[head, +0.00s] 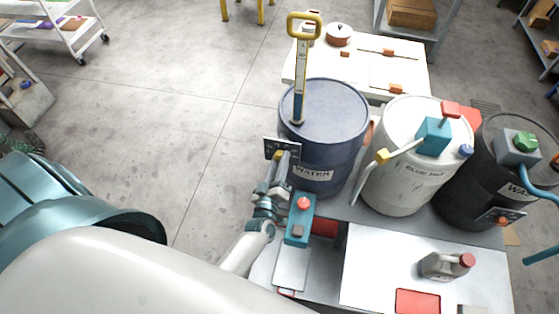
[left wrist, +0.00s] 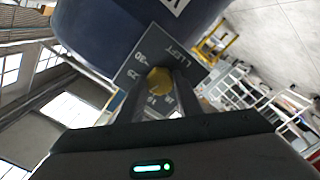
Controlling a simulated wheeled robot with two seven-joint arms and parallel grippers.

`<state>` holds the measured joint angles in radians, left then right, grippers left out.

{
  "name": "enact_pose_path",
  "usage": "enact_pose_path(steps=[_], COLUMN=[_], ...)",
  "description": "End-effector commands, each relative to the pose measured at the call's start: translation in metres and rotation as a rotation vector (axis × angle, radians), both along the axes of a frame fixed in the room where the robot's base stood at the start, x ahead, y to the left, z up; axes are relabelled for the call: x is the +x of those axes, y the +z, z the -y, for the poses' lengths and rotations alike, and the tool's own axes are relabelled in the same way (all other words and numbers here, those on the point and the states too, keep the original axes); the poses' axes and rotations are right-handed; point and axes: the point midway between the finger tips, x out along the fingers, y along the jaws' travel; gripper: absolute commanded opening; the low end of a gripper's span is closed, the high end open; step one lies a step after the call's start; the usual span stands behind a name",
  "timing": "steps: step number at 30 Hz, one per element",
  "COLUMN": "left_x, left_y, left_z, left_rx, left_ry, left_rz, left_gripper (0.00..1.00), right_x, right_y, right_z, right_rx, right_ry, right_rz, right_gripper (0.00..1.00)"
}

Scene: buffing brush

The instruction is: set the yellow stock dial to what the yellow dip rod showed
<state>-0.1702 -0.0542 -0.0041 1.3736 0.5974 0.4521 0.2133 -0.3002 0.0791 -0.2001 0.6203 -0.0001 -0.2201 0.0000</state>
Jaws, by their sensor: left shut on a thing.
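The yellow dip rod (head: 301,75) stands upright in the blue water drum (head: 330,140), its yellow handle loop at the top and a pale marked scale below. The scale reading is too small to make out. A dark dial plate (head: 270,149) sits at the drum's left side. It also shows in the left wrist view (left wrist: 143,62), with white numbers and the word LEFT. My left gripper (head: 279,161) is shut on the yellow stock dial (left wrist: 160,81) in front of that plate. The fingers hide part of the numbers. My right gripper is not in view.
A white drum (head: 400,175) with a teal pump and a dark waste drum (head: 480,170) stand right of the water drum. A teal box with a red button (head: 303,205) is close beside my left wrist. A grey jug (head: 446,265) stands at front right.

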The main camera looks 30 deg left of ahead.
Motion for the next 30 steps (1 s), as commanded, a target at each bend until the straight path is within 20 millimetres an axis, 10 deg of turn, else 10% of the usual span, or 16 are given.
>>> enact_pose_path(steps=[17, 18, 20, 30], left_x=[-0.0009, -0.0009, -0.0008, -0.0011], left_y=[-0.0022, -0.0023, -0.0021, -0.001], left_z=[0.0007, 0.0006, 0.0006, 0.0003], left_rx=[0.043, 0.043, 0.043, 0.043], left_ry=[-0.002, -0.002, -0.002, 0.0], left_rz=[-0.016, -0.016, -0.016, -0.013], left_gripper=[0.1, 0.39, 0.51, 0.51], right_x=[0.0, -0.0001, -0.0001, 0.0], right_y=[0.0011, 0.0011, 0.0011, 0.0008], right_z=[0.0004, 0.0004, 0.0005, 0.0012], right_rx=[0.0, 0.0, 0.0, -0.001], right_ry=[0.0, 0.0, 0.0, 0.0], right_rz=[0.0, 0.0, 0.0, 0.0], right_gripper=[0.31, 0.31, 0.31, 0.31])
